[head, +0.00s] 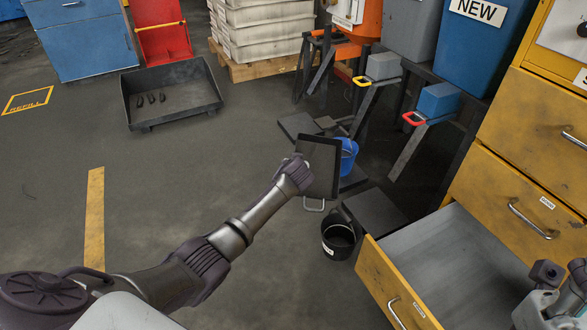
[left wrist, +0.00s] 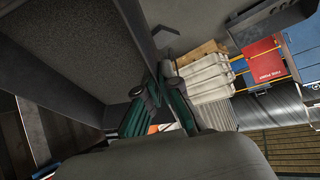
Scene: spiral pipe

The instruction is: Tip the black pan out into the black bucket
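The black pan (head: 321,166) is held in the air in the head view, tilted steeply, with a grey handle at its lower end. My left gripper (head: 300,172) is shut on its left edge. In the left wrist view the green-padded fingers (left wrist: 160,85) close on a wall of the pan (left wrist: 60,50). No loose contents can be made out in it. The black bucket (head: 329,252) stands upright on the floor below and slightly right of the pan, apart from it. My right gripper (head: 563,280) is at the lower right edge, partly cut off; its opening is unclear.
A blue bucket (head: 349,153) stands behind the pan. A yellow cabinet with an open drawer (head: 440,270) is close on the bucket's right. A black tray cart (head: 172,72) holding several small dark pieces is at the back left.

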